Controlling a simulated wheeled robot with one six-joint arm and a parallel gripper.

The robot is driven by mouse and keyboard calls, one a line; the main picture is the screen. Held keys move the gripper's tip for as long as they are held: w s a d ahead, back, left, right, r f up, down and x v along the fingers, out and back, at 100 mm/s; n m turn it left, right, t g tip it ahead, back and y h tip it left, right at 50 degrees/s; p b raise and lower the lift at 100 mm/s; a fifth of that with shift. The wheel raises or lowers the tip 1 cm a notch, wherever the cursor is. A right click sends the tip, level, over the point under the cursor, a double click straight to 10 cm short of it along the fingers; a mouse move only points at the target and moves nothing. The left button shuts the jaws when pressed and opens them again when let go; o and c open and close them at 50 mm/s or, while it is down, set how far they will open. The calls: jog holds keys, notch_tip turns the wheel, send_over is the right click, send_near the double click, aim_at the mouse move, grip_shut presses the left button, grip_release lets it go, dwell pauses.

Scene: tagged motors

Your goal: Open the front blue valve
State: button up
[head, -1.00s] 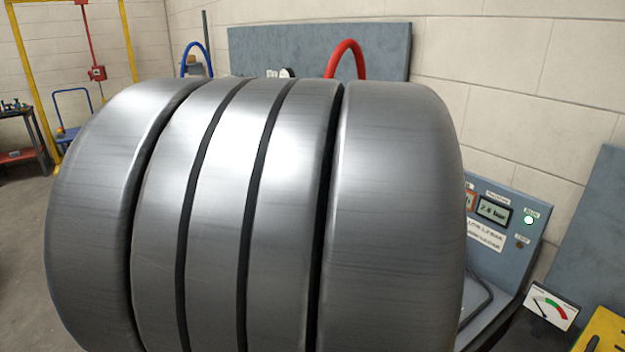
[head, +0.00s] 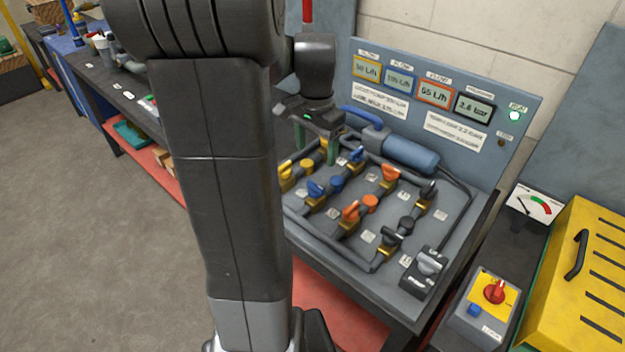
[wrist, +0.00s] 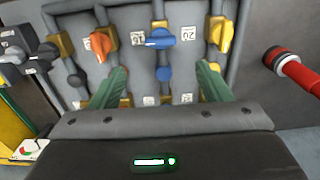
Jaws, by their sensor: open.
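The front blue valve (head: 316,188) is in the near row of the sloped valve board (head: 455,215). It also shows in the wrist view (wrist: 160,38), its blue handle lying across its pipe. A round blue knob (wrist: 163,73) and the rear blue valve (head: 355,155) share its line. My gripper (head: 315,152) is open and empty, fingers pointing down over the far left part of the board. In the wrist view my green fingertips (wrist: 163,74) stand apart on either side of the round knob, with the front blue valve beyond them.
Front orange (head: 350,210) and front yellow (head: 286,170) valves flank the blue one. A blue cylinder (head: 411,155) lies behind the rows, below the display panel (head: 430,100). A red switch box (head: 485,305) and yellow case (head: 580,270) stand right. Floor at left is clear.

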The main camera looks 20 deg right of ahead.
aim_at(315, 184)
notch_tip(315, 184, down, 11)
jog(key=shift+f, duration=0.1)
dwell(0.3)
jog(key=c, duration=1)
